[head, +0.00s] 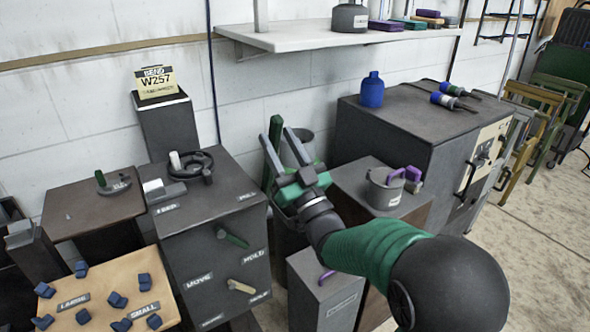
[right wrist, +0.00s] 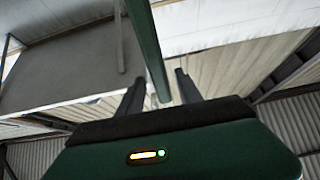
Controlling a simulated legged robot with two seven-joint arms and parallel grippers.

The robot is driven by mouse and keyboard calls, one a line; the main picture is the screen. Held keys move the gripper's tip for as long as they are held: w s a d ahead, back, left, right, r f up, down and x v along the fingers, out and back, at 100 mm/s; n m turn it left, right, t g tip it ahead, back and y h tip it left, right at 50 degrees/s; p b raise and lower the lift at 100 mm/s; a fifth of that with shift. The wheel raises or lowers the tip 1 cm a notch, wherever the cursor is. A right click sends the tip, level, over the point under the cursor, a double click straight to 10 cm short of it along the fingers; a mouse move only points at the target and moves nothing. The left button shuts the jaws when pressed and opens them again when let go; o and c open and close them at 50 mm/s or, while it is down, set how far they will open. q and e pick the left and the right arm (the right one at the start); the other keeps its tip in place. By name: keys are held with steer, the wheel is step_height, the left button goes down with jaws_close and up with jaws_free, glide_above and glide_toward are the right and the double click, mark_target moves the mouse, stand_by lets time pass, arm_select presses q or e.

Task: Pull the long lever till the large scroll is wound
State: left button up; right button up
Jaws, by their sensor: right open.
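A tall green bar (head: 275,137), which looks like the long lever, stands beside the dark grey cabinet. My right gripper (head: 275,132) is open at its upper part, with the bar showing between the two fingers. In the right wrist view the green bar (right wrist: 147,45) comes down from the top edge between the open fingers (right wrist: 158,83). I cannot tell whether a finger touches it. The bar's lower part is partly hidden by my gripper. I cannot make out the large scroll. My left gripper is not in view.
The dark grey cabinet (head: 215,215) has a green handle (head: 232,238) and a cream handle (head: 241,287) on its labelled front. A tan board (head: 100,285) with several blue pieces is at lower left. A pot (head: 383,188) and a large cabinet (head: 400,125) stand to the right.

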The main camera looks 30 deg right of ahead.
steer(key=b+v, duration=1.2)
steer(key=v, duration=0.3)
steer(key=shift+f, duration=0.15)
steer(key=shift+s, duration=0.1)
stand_by(0.8)
